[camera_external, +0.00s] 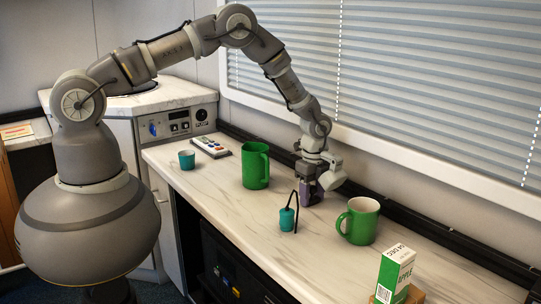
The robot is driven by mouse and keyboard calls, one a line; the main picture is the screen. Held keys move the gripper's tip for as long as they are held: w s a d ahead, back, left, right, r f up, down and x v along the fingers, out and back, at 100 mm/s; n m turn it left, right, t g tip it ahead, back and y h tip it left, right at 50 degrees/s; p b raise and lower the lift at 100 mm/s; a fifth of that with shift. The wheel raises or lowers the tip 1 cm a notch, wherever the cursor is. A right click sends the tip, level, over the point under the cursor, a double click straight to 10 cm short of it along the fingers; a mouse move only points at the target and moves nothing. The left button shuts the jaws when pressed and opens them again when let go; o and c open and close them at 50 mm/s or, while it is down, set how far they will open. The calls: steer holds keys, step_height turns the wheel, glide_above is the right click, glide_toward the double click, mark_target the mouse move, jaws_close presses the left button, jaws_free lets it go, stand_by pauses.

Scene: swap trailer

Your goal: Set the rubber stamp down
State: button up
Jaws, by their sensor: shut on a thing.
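My gripper (310,180) points down over the right half of the marble-patterned counter. It is shut on a dark purple thing, which I take to be the rubber stamp (312,196). The stamp's upper part is hidden by the fingers. It looks roughly upright, and its bottom is at or very close to the counter top (222,196); I cannot tell whether it touches.
A teal thing with a black loop (287,219) and a green mug (358,222) stand close by in front. A tall green mug (256,166), a teal cup (187,160) and a remote (211,147) are left. A green-white carton (394,274) stands front right. Window blinds (410,90) are behind.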

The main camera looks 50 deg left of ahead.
steer(key=shift+r, duration=0.1)
steer(key=o, duration=1)
steer(key=shift+o, duration=0.2)
step_height(320, 180, up, 12)
steer(key=p, duration=0.4)
